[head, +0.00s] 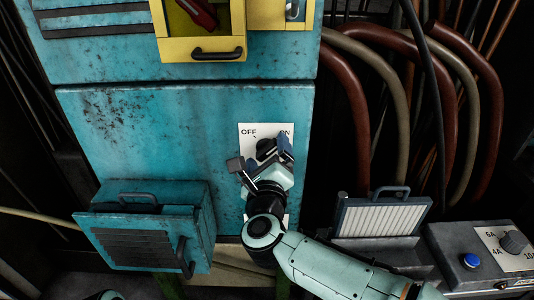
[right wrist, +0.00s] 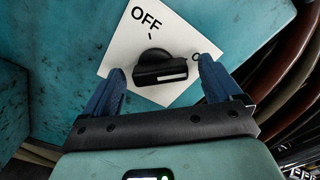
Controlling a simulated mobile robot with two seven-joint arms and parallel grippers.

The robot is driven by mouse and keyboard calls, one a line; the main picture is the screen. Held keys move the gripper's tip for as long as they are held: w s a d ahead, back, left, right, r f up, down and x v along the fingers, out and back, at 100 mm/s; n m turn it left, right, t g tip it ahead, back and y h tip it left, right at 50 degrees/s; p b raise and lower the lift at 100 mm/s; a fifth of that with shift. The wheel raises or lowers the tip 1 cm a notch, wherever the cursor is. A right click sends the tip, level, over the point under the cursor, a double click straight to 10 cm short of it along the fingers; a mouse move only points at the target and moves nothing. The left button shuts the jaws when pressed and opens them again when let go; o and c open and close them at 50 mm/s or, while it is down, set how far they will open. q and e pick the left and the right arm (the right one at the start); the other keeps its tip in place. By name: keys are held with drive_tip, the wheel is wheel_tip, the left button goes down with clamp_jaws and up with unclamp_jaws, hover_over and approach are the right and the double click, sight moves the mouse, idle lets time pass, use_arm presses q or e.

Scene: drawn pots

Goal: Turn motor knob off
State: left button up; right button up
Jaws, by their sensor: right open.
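The motor knob (head: 264,147) is black and sits on a white plate (head: 247,131) marked OFF at left and ON at right, on a teal cabinet. In the right wrist view the knob (right wrist: 158,68) has a white stripe on its bar, which lies crosswise between the fingers. The OFF mark is above it; the ON mark is mostly hidden. My right gripper (head: 275,147) is in front of the plate; its blue fingers are open, one on each side of the knob. I cannot tell whether they touch it. My left gripper is not in view.
A teal vented box (head: 140,235) with handles juts out at lower left. A yellow box (head: 200,30) with a dark handle is above. Thick brown hoses (head: 350,90) hang at right. A grey box with a blue button (head: 471,261) and a dial (head: 514,242) stands at lower right.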

drive_tip(key=shift+w, duration=0.3)
drive_tip(key=c, duration=1.1)
drive_tip(key=shift+o, duration=0.2)
